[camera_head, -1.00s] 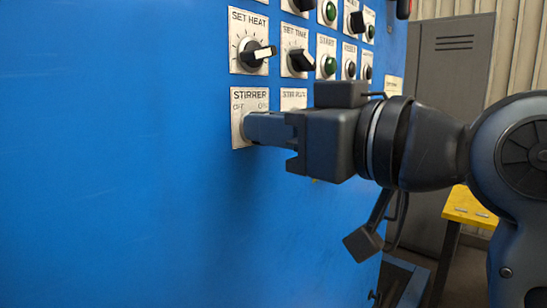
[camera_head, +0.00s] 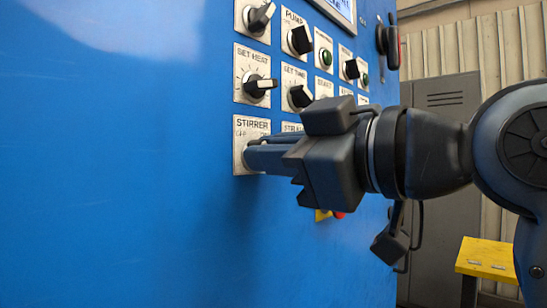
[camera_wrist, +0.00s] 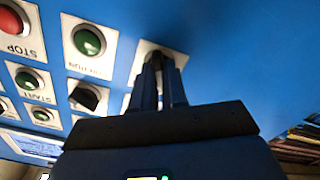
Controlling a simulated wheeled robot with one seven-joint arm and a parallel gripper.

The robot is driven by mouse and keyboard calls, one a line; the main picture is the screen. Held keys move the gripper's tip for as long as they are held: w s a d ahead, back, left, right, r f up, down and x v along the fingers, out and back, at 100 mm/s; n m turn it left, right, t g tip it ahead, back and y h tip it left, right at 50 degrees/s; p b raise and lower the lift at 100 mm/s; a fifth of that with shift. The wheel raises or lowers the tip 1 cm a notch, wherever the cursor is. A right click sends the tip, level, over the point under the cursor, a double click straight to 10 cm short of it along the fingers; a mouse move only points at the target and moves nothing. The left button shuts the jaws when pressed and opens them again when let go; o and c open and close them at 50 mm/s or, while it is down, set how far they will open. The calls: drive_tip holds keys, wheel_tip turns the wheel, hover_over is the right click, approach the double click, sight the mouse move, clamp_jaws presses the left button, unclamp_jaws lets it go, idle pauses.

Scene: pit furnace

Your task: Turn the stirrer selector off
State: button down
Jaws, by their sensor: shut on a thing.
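The stirrer plate (camera_head: 241,129) is a white label on the blue panel, with OFF and ON marks partly covered. My gripper (camera_head: 252,157) reaches it from the right, its fingertips at the lower part of the plate. Its jaws are shut on the stirrer selector, which the fingers hide in the head view. In the wrist view the two fingers (camera_wrist: 159,65) close together over the selector against its white plate (camera_wrist: 143,50). The knob's pointing direction cannot be made out.
The set heat knob (camera_head: 258,86) is just above, with the set time knob (camera_head: 298,97) beside it. A green button (camera_wrist: 88,40) and a red stop button (camera_wrist: 10,19) show in the wrist view. A yellow table (camera_head: 486,258) stands at right. The panel's lower left is bare.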

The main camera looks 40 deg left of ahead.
drive_tip(key=c, duration=1.2)
unclamp_jaws()
drive_tip(key=shift+o, duration=0.2)
drive_tip(key=d, duration=0.7)
drive_tip(key=shift+s+d+b, duration=0.3)
drive_tip(key=shift+d+b, duration=0.05)
drive_tip(key=shift+d, duration=0.05)
